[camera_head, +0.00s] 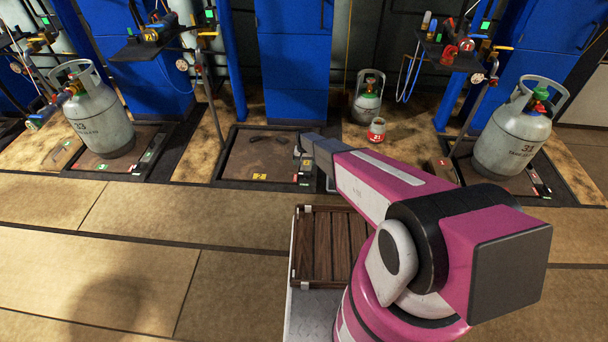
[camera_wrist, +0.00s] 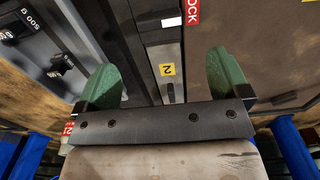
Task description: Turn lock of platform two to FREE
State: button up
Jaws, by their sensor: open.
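Platform two (camera_head: 240,163) is the empty brown plate in a dark floor frame, left of my arm in the head view. A yellow label "2" (camera_head: 260,177) lies at its front edge. In the wrist view my gripper (camera_wrist: 162,76) is open and empty, its two green fingers wide apart. The yellow "2" label (camera_wrist: 167,70) shows between the fingers, beside a small dark upright part (camera_wrist: 171,93); I cannot tell whether this is the lock handle. A red "LOCK" label (camera_wrist: 192,11) is at the top, near a white label (camera_wrist: 171,21). The lock's setting is not readable.
Grey cylinders stand on the left platform (camera_head: 98,119) and right platform (camera_head: 512,139). A small cylinder (camera_head: 367,100) and a red-white canister (camera_head: 376,130) stand behind my arm. A slatted wooden top (camera_head: 325,245) is beside my arm. A "500 g" box (camera_wrist: 45,50) is left of the fingers.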

aim_at(304, 174)
notch_tip(304, 174, down, 10)
jog(key=shift+f, duration=0.2)
dwell(0.3)
jog(key=c, duration=0.9)
